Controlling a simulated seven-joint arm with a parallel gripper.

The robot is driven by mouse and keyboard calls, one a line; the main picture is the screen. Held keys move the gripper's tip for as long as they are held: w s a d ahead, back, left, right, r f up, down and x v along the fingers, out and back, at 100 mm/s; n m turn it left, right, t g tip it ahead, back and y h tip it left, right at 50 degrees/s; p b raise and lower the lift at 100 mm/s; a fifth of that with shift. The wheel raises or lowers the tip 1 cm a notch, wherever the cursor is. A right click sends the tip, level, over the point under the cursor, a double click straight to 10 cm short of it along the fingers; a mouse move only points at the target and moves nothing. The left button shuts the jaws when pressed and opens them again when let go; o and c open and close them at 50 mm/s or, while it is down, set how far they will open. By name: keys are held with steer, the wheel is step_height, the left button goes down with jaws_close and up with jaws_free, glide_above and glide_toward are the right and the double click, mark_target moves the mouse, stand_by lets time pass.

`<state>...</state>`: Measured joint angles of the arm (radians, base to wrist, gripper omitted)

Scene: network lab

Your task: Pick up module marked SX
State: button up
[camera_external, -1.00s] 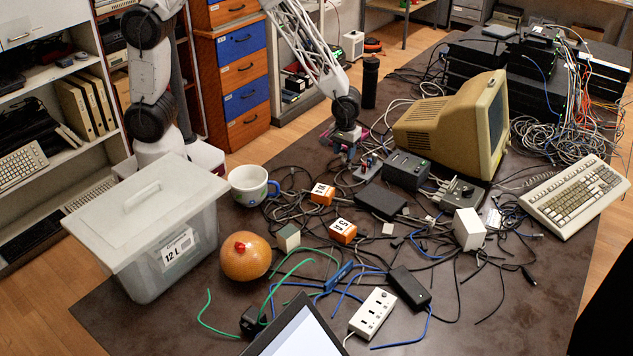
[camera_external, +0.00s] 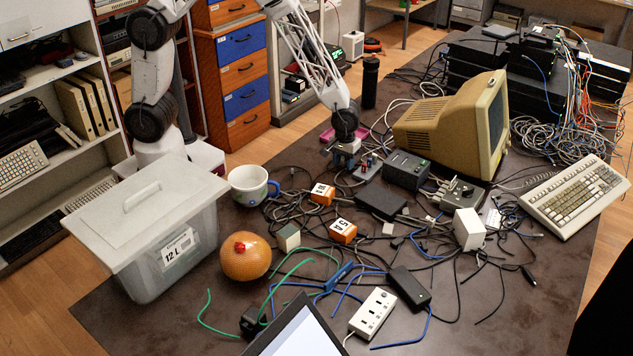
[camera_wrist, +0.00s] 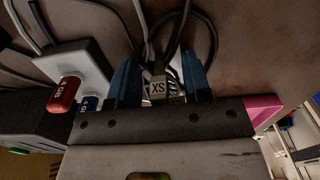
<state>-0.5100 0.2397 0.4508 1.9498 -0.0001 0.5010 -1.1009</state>
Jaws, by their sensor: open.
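The module marked SX (camera_wrist: 158,88) is a small light block. Its label reads as XS, upside down, in the wrist view. It sits between the two blue fingers of my gripper (camera_wrist: 160,78), with a finger on each side. My gripper is open; whether either finger touches the module is hard to tell. In the external view my gripper (camera_external: 344,160) points down at the table, left of the dark grey box. The module is hidden there by my gripper.
A red module (camera_wrist: 63,95) and a blue one (camera_wrist: 90,103) stand in a pale plate close left of my gripper in the wrist view. Black cables run around. A pink tray (camera_external: 328,135), dark grey box (camera_external: 406,170), and orange blocks (camera_external: 322,193) are nearby. A mug (camera_external: 249,184) stands left.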

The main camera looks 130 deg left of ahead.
steer(key=shift+c, duration=0.4)
jaws_close()
steer(key=shift+r, duration=0.1)
steer(key=shift+r, duration=0.7)
steer(key=shift+s+d+r, duration=0.15)
steer(key=shift+s+r, duration=0.1)
steer(key=shift+r, duration=0.3)
steer(key=shift+s+d+r, duration=0.1)
steer(key=shift+s+r, duration=0.1)
steer(key=shift+r, duration=0.3)
steer(key=s+d, duration=0.2)
steer(key=s, duration=0.2)
steer(key=s+d+r, duration=0.1)
steer(key=s+d, duration=0.1)
steer(key=s, duration=0.2)
steer(key=s+d, duration=0.3)
steer(key=s, duration=0.2)
steer(key=shift+s+r, duration=0.1)
steer(key=shift+r, duration=0.1)
